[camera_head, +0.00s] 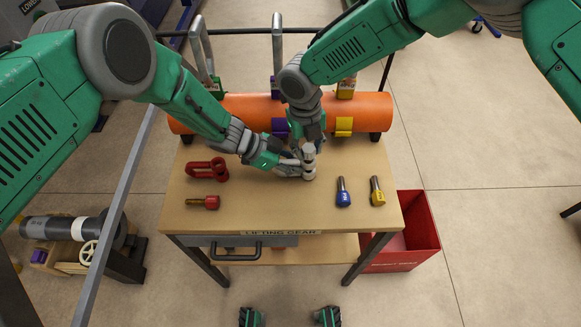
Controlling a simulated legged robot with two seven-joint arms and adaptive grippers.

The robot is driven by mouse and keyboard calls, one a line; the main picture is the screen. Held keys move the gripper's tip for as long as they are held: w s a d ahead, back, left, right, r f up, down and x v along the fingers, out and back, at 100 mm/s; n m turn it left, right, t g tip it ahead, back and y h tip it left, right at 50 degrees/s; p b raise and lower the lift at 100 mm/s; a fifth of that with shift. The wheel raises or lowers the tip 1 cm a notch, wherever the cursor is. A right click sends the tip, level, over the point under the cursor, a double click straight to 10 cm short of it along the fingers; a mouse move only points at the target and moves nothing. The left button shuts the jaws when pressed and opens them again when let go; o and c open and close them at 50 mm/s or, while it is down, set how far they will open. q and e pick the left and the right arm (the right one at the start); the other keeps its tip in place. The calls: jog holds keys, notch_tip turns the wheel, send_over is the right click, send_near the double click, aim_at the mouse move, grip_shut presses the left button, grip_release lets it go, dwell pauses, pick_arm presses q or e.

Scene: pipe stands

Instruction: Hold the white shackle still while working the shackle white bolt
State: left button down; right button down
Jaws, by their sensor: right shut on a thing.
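The white shackle (309,172) is on the wooden table top near its middle, partly hidden by my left gripper. The white bolt (309,149) shows as a pale upright piece at the shackle's upper end. How far it sits in the shackle cannot be told. My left gripper (288,166) reaches in from the left with its fingers against the shackle's left side; whether they are closed on it is unclear. My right gripper (308,138) comes down from above and is shut on the white bolt, its fingers mostly hidden by its wrist.
A red shackle (207,169) and red bolt (203,202) lie at the left of the table. A blue bolt (342,192) and yellow bolt (377,191) lie at right. An orange pipe (372,112) runs along the back. A red bin (420,232) stands at the table's right.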

jog(key=shift+r, duration=0.25)
jog(key=shift+a+r, duration=0.15)
jog(key=shift+r, duration=1.8)
pick_arm(q)
jog(key=c, duration=1.6)
grip_release()
jog(key=shift+c, duration=0.2)
jog(key=v, duration=1.2)
jog(key=shift+f, duration=0.1)
pick_arm(e)
jog(key=shift+s, duration=0.1)
